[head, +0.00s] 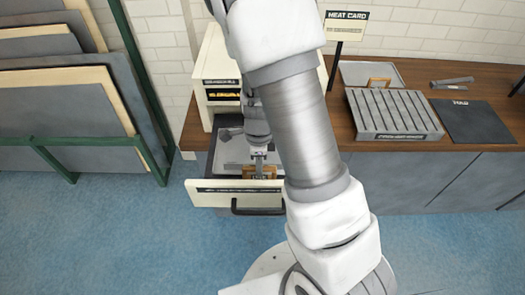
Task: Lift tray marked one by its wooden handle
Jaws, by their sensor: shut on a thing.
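My gripper (260,167) reaches down into an open drawer and is shut on a small wooden handle (262,174) just behind the drawer front. A grey metal tray surface (233,150) shows in the drawer beside the gripper, partly covered by my arm. I cannot read a number on it, and I cannot tell whether it is clear of the drawer floor. Another grey tray (371,72) with a wooden handle (379,83) lies on the wooden counter at the back right.
The drawer's cream front (205,192) has a black pull (257,206). A cream cabinet (213,70) stands behind. A slatted grey rack (393,114), a dark mat (472,121) and a "HEAT CARD" sign (346,22) are on the counter. Panels in a green rack (70,90) stand left.

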